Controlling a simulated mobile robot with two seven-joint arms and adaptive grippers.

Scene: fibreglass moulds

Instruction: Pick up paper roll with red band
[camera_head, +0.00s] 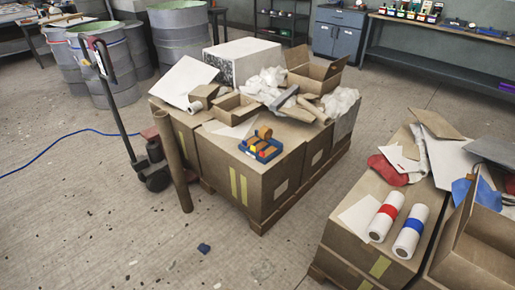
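The paper roll with a red band (386,217) is white and lies on top of the cardboard box stack (340,243) at the lower right. A similar white roll with a blue band (410,232) lies beside it on the right, with a small gap between them. A flat white sheet (359,217) lies just left of the red-banded roll. Neither of my grippers shows in the head view.
A red cloth-like item (387,170), papers and an open cardboard box (474,243) crowd the same stack. Another pallet of boxes (270,185) with clutter stands at the centre. Open floor (215,262) lies at the lower left, with small debris. A pallet jack (125,130) stands left.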

